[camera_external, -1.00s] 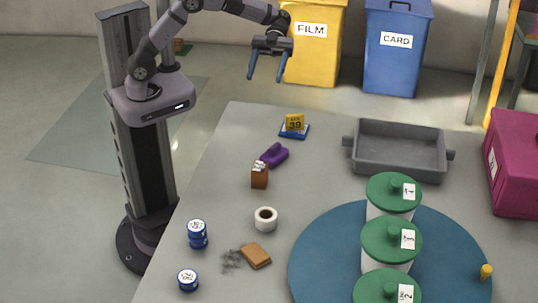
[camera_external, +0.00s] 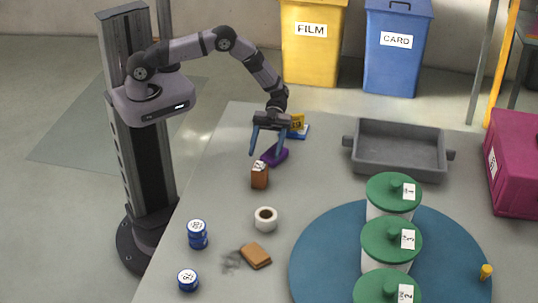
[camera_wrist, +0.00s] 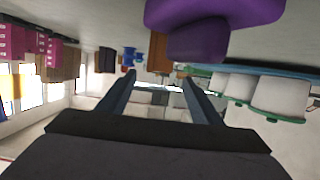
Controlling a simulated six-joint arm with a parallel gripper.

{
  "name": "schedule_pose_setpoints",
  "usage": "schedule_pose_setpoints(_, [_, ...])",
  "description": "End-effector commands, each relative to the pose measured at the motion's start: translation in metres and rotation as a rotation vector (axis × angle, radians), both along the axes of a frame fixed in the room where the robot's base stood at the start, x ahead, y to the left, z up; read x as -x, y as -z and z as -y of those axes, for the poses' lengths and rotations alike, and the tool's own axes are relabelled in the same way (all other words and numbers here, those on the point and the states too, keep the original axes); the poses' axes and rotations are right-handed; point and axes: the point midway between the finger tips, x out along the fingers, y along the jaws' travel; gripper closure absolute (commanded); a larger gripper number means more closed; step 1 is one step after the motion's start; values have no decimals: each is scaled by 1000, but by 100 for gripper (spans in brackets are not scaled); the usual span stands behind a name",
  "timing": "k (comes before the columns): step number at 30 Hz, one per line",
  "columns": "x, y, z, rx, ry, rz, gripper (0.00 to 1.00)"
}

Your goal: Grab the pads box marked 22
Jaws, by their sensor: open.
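A small brown box (camera_external: 259,178) with a whitish marked top stands upright on the grey table; its marking is too small to read. I cannot confirm the number 22 on anything in view. A brown box also shows in the wrist view (camera_wrist: 160,56), beyond my fingers. My gripper (camera_external: 267,153) is open and empty, pointing down above a purple object (camera_external: 277,157), just behind the brown box. In the wrist view my gripper's fingers (camera_wrist: 158,82) are spread with nothing between them. The purple object (camera_wrist: 205,22) fills the top there.
A yellow piece on a blue base (camera_external: 298,123) is close behind my gripper. A white roll (camera_external: 265,219), blue tins (camera_external: 197,234) and a flat brown block (camera_external: 256,255) lie nearer. White tubs with green lids (camera_external: 391,240) stand on a blue disc. A grey tray (camera_external: 400,150) is right.

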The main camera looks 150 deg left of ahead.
Motion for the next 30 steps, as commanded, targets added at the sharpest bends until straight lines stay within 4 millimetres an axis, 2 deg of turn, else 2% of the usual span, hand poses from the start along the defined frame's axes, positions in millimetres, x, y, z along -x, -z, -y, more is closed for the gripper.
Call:
schedule_pose_setpoints(17, [-16, 6, 16, 1, 0, -1, 41])
schedule_pose_setpoints(30, [-45, 18, 50, 1, 0, -1, 41])
